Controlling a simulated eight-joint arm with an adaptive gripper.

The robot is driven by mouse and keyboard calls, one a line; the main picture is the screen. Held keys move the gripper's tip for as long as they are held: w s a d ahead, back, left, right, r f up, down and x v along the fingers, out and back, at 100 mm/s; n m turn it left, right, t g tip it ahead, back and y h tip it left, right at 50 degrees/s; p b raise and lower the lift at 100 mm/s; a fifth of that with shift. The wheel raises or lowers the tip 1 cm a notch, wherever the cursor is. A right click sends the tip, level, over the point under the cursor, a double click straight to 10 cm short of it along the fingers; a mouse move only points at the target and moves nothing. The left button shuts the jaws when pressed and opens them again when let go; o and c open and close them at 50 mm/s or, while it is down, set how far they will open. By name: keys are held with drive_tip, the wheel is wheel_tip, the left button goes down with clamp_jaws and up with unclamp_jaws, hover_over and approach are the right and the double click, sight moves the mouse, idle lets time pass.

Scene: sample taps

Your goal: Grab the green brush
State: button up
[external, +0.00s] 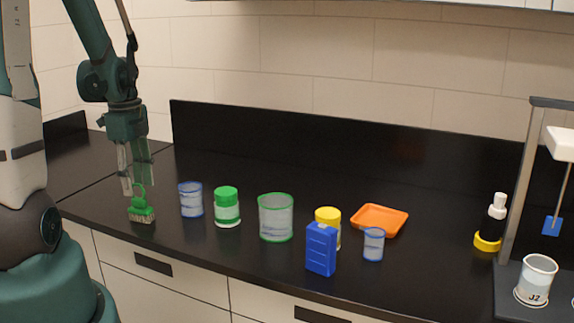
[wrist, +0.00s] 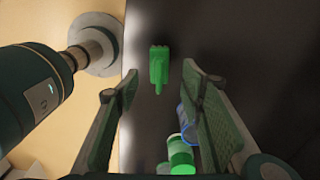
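The green brush (external: 141,212) stands on the black counter at the left, its pale bristles down and its green handle up. My gripper (external: 136,190) is above it, with the fingertips close to the handle's top. In the wrist view the brush (wrist: 159,68) lies ahead, between the lines of the two fingers. My gripper (wrist: 158,85) is open, with a wide gap and nothing between the fingers. I cannot tell whether a fingertip touches the handle.
A blue-rimmed beaker (external: 191,200) and a green-lidded jar (external: 227,207) stand right of the brush. Further right are a green-rimmed beaker (external: 276,218), a blue bottle (external: 321,250) and an orange tray (external: 379,219). The counter's front edge is close to the brush.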

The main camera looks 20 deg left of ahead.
sight(137, 198)
drive_tip(key=shift+f, duration=0.95)
drive_tip(key=shift+f, duration=0.15)
drive_tip(key=shift+d+f, duration=0.15)
drive_tip(key=shift+f, duration=2.3)
drive_tip(key=c, duration=1)
drive_tip(key=shift+r, duration=0.15)
drive_tip(key=shift+r, duration=4.9)
